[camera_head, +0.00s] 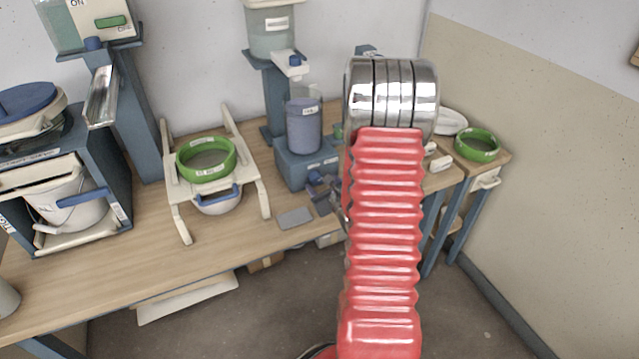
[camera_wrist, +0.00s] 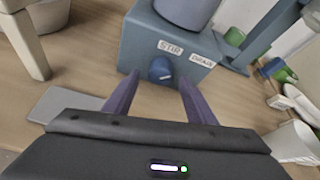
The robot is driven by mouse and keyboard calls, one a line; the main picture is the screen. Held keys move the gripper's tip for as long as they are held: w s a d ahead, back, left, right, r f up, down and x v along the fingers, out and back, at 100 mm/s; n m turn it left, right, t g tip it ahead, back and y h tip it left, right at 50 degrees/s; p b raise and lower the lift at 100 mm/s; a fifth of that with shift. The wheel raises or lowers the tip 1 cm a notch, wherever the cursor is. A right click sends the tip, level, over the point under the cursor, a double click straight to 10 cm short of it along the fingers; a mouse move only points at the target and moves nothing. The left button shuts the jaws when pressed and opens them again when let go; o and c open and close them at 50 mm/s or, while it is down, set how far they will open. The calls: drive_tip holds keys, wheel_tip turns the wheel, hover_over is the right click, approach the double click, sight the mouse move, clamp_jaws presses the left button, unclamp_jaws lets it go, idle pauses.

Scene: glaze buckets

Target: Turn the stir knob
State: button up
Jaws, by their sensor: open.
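The blue stir knob (camera_wrist: 160,69) sits on the front of a blue-grey box, just below a STIR label (camera_wrist: 170,47), with a DRAIN label (camera_wrist: 202,60) to its right. The box also shows in the head view (camera_head: 290,172), with a blue-grey vessel (camera_head: 304,127) on top. My gripper (camera_wrist: 158,79) is open and empty. In the wrist view its two purple fingers point at the knob, one on each side in the picture. I cannot tell whether the fingertips reach it. In the head view my red arm hides part of the area around the gripper.
A grey flat plate (camera_head: 295,218) lies at the bench's front edge, left of my gripper. A cream stand with a green-rimmed sieve (camera_head: 207,175) and a bucket below (camera_head: 217,204) is further left. Another green ring (camera_head: 477,145) is at the right. Bare bench lies between stand and box.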

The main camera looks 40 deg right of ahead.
drive_tip(key=v, duration=1.1)
drive_tip(key=shift+s, duration=0.2)
drive_tip(key=shift+a+r, duration=0.15)
drive_tip(key=w+a+r+n+g+y, duration=0.1)
drive_tip(key=a+r+n+y, duration=0.4)
drive_tip(key=a, duration=0.5)
drive_tip(key=w+a+r+n+g+y, duration=0.1)
drive_tip(key=a+r+n+y, duration=0.2)
drive_tip(key=a+n, duration=0.6)
drive_tip(key=w+a+r+n+g+y, duration=0.1)
drive_tip(key=a+r+n+y, duration=0.35)
drive_tip(key=a, duration=0.65)
drive_tip(key=s+a+r+n+g+h, duration=0.15)
drive_tip(key=s+a+n+g, duration=0.25)
drive_tip(key=s+a+n, duration=0.5)
drive_tip(key=s+d+r+n+h, duration=0.5)
drive_tip(key=s+d+n+h, duration=0.1)
drive_tip(key=n, duration=0.3)
drive_tip(key=shift+s+d+n, duration=0.2)
drive_tip(key=shift+s+n, duration=0.1)
drive_tip(key=shift+n, duration=0.05)
